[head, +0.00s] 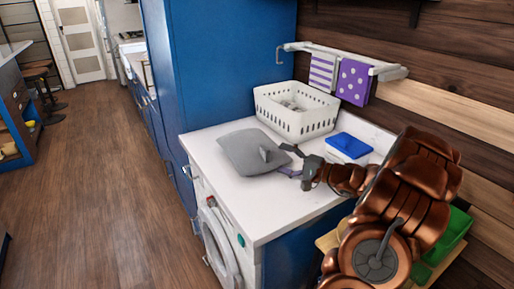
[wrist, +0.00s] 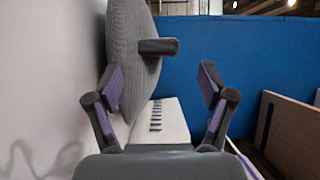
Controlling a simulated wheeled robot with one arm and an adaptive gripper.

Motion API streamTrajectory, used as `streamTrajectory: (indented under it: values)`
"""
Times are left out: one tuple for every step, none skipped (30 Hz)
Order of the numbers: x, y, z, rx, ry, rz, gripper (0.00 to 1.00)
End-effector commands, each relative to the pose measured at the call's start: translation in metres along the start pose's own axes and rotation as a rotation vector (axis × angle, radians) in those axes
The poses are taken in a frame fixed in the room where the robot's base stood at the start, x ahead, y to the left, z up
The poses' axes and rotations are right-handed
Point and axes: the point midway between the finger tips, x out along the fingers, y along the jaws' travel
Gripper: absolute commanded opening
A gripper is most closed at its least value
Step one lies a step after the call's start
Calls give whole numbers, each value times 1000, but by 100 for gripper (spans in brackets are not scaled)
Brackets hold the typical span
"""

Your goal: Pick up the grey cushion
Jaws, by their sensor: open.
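The grey cushion (head: 240,152) lies flat on the white counter (head: 262,204) above a washing machine. A small grey tab (head: 272,154) stands up from its near right part. My gripper (head: 282,160) is open at the cushion's right edge, low over the counter. In the wrist view, the ribbed cushion (wrist: 136,60) is ahead and to the left, partly hidden by the left finger. The tab (wrist: 158,46) juts into the space ahead between the open fingers (wrist: 160,85). I cannot tell whether a finger touches the cushion.
A white basket (head: 295,115) stands behind the cushion. A blue-lidded box (head: 349,145) is at the back right. A rail with purple towels (head: 354,82) hangs on the wall above. A tall blue cabinet (head: 220,70) borders the counter's left. The front counter is clear.

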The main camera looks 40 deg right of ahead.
Motion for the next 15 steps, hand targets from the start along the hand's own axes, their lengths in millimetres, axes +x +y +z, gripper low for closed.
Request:
streamTrajectory:
  values:
    - [6, -1, 1, 1, -4, 2, 81]
    - [9, -1, 1, 2, -4, 2, 81]
    - [13, -1, 1, 2, -5, 2, 81]
    - [15, -1, 1, 1, -5, 3, 81]
    - [16, -1, 1, 1, -5, 3, 81]
    - [19, -1, 0, 1, -3, 2, 81]
    - [21, -1, -1, 1, -3, 3, 81]
    - [23, -1, -1, 1, -4, 3, 81]
    - [28, -1, -2, 2, -4, 3, 81]
    - [32, -1, -3, 2, -6, 4, 81]
    - [35, 0, -4, 4, -6, 5, 81]
    - [40, 0, -5, 5, -6, 5, 81]
    - [43, 0, -6, 5, -5, 4, 81]
    - [46, 1, -6, 5, -6, 5, 81]
    - [52, 1, -6, 4, -7, 5, 81]
